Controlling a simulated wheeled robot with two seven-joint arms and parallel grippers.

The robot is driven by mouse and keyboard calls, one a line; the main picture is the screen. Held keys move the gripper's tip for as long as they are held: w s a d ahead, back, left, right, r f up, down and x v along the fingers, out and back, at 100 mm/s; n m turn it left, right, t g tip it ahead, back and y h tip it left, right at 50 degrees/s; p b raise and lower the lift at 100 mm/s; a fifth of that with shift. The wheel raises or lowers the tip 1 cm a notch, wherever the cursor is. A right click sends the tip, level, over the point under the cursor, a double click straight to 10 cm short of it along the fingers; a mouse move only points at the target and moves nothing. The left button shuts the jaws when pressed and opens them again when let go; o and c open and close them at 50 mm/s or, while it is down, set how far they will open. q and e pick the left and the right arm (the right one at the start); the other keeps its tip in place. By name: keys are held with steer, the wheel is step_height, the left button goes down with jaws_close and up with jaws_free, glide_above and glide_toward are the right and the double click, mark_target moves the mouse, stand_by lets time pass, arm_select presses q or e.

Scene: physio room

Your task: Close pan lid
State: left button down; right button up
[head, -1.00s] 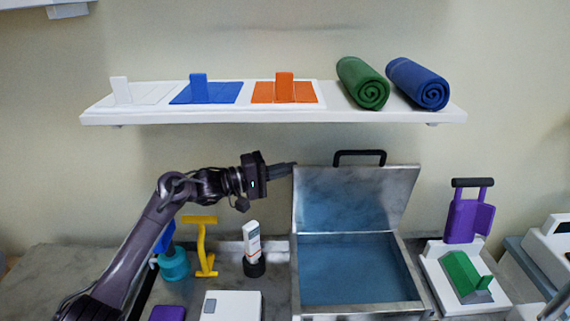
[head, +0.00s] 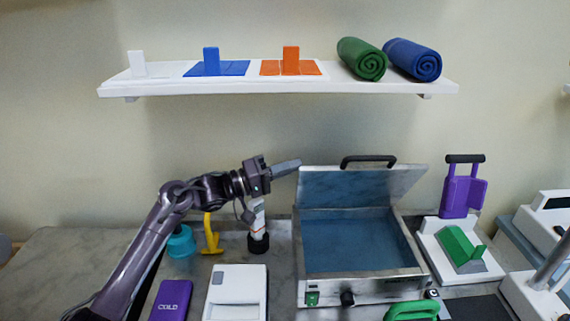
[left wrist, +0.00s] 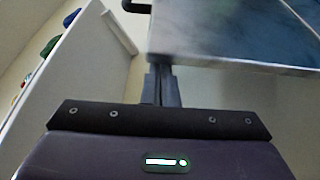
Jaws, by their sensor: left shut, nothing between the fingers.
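The metal pan (head: 309,285) stands on the counter with bluish water or a blue inner surface showing. Its lid (head: 400,180) is raised, hinged at the back, with a black handle (head: 368,160) on its top edge. My left gripper (head: 298,162) is shut and empty, its fingertips at the lid's upper left corner. In the left wrist view the shut fingers (left wrist: 161,72) point at the lid's edge (left wrist: 230,64); whether they touch it I cannot tell. My right gripper is not in view.
A shelf (head: 290,86) with rolled towels hangs above. A white device (head: 235,292), a purple pack (head: 168,299) and a yellow stand (head: 211,238) are left of the pan. A green-and-white device (head: 430,240) stands to the right.

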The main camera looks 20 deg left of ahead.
arm_select(q)
steer(key=s+d+f+m+g+h+b, duration=0.2)
steer(key=s+d+f+m+h+b, duration=0.1)
steer(key=s+f+m+b, duration=0.6)
steer(key=shift+s+d+f+m+h, duration=0.3)
steer(key=shift+s+d+f+m, duration=0.4)
steer(key=shift+f, duration=1.45)
steer(key=shift+d, duration=0.1)
